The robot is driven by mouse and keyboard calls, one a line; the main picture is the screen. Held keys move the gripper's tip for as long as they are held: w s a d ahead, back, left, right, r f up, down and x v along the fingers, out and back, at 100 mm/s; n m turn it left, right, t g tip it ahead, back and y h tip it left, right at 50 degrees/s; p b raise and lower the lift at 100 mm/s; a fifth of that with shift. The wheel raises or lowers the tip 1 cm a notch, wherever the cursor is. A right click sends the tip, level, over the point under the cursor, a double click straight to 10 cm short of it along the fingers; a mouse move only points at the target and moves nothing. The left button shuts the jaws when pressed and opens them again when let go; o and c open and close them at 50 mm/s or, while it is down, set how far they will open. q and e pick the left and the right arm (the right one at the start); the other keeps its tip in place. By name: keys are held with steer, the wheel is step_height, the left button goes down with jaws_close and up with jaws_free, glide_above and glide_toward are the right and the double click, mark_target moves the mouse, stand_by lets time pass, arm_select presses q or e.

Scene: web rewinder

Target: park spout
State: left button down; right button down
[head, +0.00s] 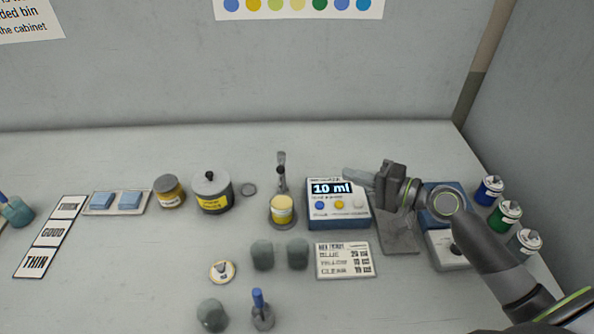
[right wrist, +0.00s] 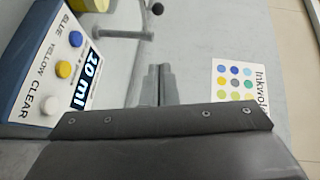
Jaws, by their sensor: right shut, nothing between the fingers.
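In the head view, a dispenser box (head: 338,222) has a lit display reading 10 ml and several coloured buttons; it also shows at the left of the right wrist view (right wrist: 38,50). A thin grey post with a black knob, which looks like the spout (head: 281,172), stands left of the box behind a yellow-filled cup (head: 282,210). The right wrist view shows a grey bar and a black ball knob (right wrist: 157,8) at the top. My right gripper (head: 350,174) is shut and empty, above the box's back right, apart from the spout. My left gripper is out of view.
Blue (head: 489,190), green (head: 505,215) and grey (head: 525,242) cans stand at the right. A lidded pot (head: 211,195) and a jar (head: 169,191) stand left of the spout. A recipe card (head: 344,261) and grey lumps (head: 262,255) lie in front. The table behind is clear.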

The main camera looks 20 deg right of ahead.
steer(key=shift+s+r, duration=0.15)
steer(key=shift+s, duration=0.05)
steer(key=shift+w+a, duration=0.1)
steer(key=p, duration=0.5)
glide_toward(281, 167)
steer(key=w+a+f, duration=0.1)
steer(key=w+a, duration=0.1)
steer(key=w, duration=0.3)
steer(key=shift+w+a+f, duration=0.25)
steer(key=shift+w+f, duration=0.05)
steer(key=shift+w, duration=0.05)
